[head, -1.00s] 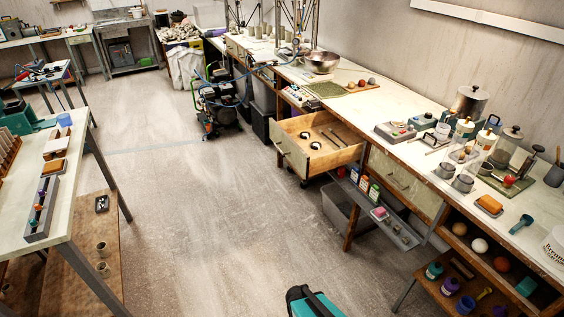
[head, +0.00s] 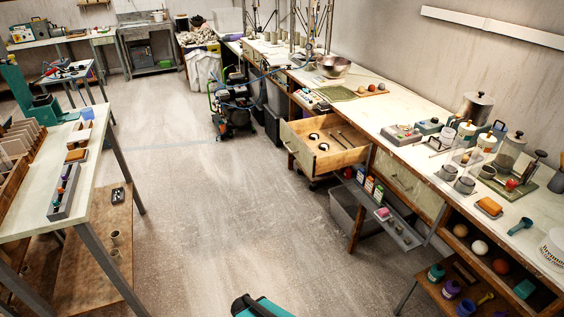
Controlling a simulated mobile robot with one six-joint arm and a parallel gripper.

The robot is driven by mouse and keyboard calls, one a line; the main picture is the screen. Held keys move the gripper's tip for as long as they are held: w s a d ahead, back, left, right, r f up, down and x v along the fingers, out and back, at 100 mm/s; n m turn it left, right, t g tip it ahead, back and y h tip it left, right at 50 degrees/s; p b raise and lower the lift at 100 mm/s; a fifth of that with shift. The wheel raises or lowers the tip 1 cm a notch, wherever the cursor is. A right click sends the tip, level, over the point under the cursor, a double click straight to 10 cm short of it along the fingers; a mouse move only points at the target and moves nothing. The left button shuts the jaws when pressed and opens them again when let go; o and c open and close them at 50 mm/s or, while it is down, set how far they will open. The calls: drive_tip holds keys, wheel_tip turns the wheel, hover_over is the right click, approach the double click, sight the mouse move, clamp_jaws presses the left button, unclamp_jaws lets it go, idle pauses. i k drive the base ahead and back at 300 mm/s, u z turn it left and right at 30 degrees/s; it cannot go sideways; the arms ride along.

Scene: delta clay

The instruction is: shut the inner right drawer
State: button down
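A wooden drawer (head: 298,150) with a pale front and a bar handle stands pulled out from the long right-hand bench in the head view. Two small round dark-and-white items (head: 318,141) and some thin rods lie in it. To its right, a second drawer (head: 400,184) with a similar front is shut. I cannot tell my gripper in this view. A teal and black shape (head: 262,306) is cut off at the bottom edge; I cannot tell whether it is part of me.
The floor (head: 220,220) in front of the open drawer is clear. A low shelf with boxes (head: 370,187) sits under the right bench. A white-topped table (head: 90,180) stands at left. A wheeled machine (head: 232,107) stands beyond the drawer.

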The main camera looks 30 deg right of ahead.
sight(294, 135)
drive_tip(key=z, duration=0.35)
drive_tip(key=k, duration=0.15)
drive_tip(key=u, duration=2.1)
drive_tip(key=k, duration=0.55)
drive_tip(key=z, duration=0.55)
drive_tip(key=k, duration=0.8)
drive_tip(key=z, duration=0.55)
drive_tip(key=i, duration=1.65)
drive_tip(key=u, duration=0.2)
